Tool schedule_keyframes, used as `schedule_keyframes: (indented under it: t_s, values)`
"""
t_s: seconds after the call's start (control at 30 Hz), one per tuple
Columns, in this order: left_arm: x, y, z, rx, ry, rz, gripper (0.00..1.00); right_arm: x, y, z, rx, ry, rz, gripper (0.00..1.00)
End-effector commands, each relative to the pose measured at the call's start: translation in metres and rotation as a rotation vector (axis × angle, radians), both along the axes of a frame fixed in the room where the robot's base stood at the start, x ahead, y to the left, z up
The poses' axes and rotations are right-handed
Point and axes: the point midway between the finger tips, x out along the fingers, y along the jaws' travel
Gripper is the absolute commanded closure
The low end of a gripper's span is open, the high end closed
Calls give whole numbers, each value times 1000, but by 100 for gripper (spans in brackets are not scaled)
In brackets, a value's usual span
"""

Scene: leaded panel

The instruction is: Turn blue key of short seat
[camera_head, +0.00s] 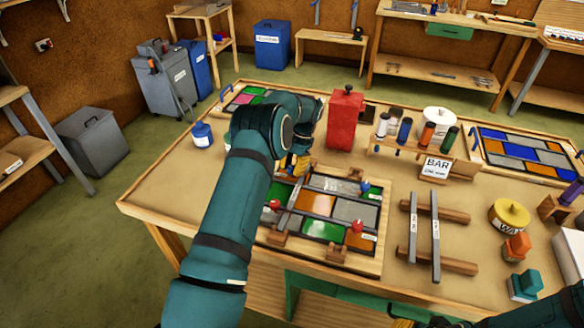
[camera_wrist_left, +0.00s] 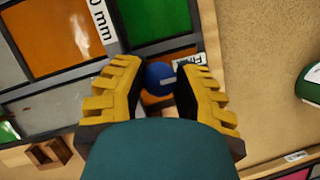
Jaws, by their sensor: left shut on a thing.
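The leaded panel (camera_head: 315,212) lies in a wooden frame on the bench, with orange, green and grey panes between dark strips. My left gripper (camera_head: 292,166) is at its back left corner, partly hidden by my arm. In the left wrist view its yellow fingers (camera_wrist_left: 170,82) are shut on a round blue key (camera_wrist_left: 158,78), one on each side. A pale mark shows on the key. Another blue key (camera_head: 365,187) stands at the panel's back right. Red keys stand at the left (camera_head: 275,205) and front right (camera_head: 357,226).
A red box (camera_head: 345,119) stands behind the panel. A rack (camera_head: 411,148) holds several coloured cylinders. Grey bars (camera_head: 435,236) lie across wooden strips (camera_head: 452,263) on the right. A blue jar (camera_head: 202,135) stands at the left. The bench's front left is clear.

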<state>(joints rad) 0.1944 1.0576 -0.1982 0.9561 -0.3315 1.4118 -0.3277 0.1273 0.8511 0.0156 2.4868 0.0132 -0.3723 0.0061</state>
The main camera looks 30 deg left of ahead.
Motion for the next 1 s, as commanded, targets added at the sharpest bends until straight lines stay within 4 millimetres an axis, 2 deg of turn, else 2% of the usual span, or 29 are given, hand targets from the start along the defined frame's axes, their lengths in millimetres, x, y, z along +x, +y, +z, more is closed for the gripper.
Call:
schedule_keyframes:
  t_s: [0.53,0.57,0.6,0.63,1.0]
  values:
    - [-3,-1,-4,-4,12,-25,100,0,0,0,0,0,0,53]
    - [-3,-1,-4,-4,12,-25,60,0,0,0,0,0,0,53]
    - [-3,-1,-4,-4,11,-25,46,0,0,0,0,0,0,53]
    - [-2,-1,-3,-3,10,-24,38,0,0,0,0,0,0,53]
    - [1,-1,2,0,2,-24,38,0,0,0,0,0,0,53]
